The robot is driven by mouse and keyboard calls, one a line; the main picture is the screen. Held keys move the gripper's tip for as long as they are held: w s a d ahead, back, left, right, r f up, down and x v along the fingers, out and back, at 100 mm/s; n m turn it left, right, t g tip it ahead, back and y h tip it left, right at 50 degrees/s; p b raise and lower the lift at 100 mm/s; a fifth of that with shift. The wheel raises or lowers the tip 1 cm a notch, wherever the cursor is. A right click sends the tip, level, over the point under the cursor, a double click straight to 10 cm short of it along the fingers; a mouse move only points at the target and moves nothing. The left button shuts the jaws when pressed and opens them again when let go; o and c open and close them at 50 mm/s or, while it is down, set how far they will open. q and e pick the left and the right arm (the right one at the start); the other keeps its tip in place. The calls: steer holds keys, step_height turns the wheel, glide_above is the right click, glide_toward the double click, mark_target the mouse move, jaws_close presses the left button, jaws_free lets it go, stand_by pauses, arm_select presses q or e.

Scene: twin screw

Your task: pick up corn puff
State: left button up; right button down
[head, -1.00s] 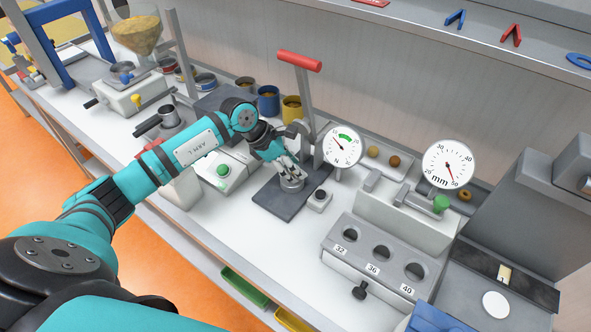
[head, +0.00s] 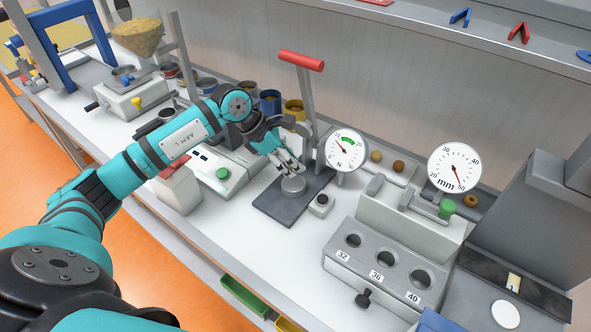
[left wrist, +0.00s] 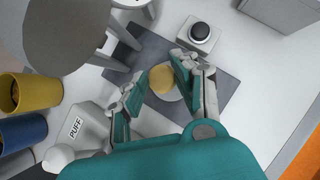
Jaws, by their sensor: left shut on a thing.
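My left gripper (head: 291,170) is over the round metal platen (head: 293,185) of the press with the red handle. In the left wrist view my left gripper (left wrist: 156,88) is shut on the yellow-orange corn puff (left wrist: 162,78), which sits between its two fingers. Pale platen surface shows just beside the puff. I cannot tell whether the puff touches the platen. The puff is hidden by the fingers in the head view. My right gripper is in neither view.
The red press lever (head: 301,61) and force dial (head: 346,149) stand close behind the gripper. A small black button box (head: 320,203) is to its right. The gauge block with several holes (head: 388,262) stands further right. Yellow and blue cups (left wrist: 35,92) are nearby.

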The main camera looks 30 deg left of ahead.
arm_select(q)
steer(key=s+a+r+b, duration=0.1)
steer(key=s+a+b, duration=0.4)
steer(key=s, duration=0.9)
steer(key=shift+a+r, duration=0.1)
steer(key=shift+r, duration=0.05)
